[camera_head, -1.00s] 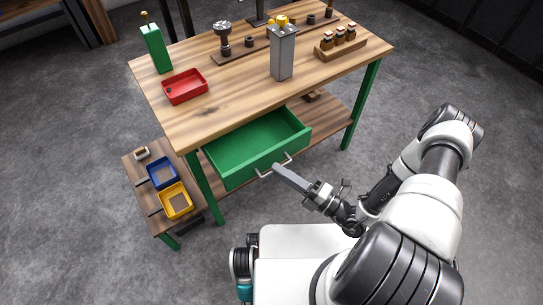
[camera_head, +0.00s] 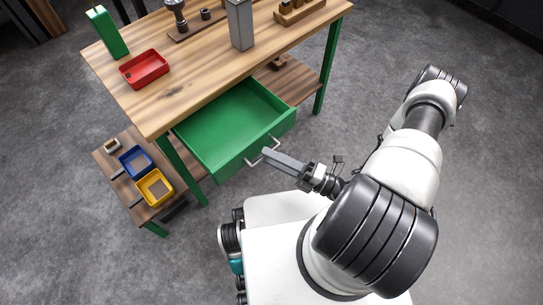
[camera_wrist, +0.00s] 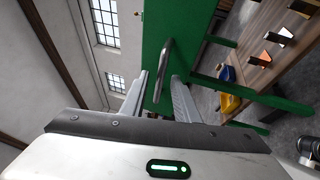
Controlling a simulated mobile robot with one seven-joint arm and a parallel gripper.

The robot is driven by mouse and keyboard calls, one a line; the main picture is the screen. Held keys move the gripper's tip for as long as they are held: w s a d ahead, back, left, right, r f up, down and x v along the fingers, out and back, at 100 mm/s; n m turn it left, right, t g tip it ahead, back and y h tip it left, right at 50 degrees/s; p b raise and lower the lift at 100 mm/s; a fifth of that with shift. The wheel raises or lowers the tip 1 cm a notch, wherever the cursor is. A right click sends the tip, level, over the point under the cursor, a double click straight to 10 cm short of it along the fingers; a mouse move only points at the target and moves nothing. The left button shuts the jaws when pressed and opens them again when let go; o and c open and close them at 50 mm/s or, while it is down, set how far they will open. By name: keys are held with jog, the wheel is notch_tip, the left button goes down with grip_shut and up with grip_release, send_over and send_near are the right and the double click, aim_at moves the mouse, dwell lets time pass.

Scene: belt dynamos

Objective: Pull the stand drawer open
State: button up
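The green stand drawer (camera_head: 232,120) juts well out from under the wooden top, and its inside looks empty. A grey bar handle (camera_head: 277,142) is on its front; it also shows in the wrist view (camera_wrist: 164,72). My gripper (camera_head: 266,153) is at the handle, its fingers reaching to the drawer front. In the wrist view my gripper (camera_wrist: 160,82) has its fingers apart, one on each side of the handle bar, with narrow gaps showing. The exact contact with the bar cannot be told.
The workbench top (camera_head: 185,88) carries a red tray (camera_head: 144,69), a green block (camera_head: 106,32) and a grey block (camera_head: 240,25). A low side table with a blue bin (camera_head: 136,161) and a yellow bin (camera_head: 155,187) stands left. Grey floor (camera_head: 350,130) is free at the right.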

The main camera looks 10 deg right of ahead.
jog(key=v, duration=1.7)
jog(key=shift+s, duration=0.15)
jog(key=shift+d+f, duration=0.1)
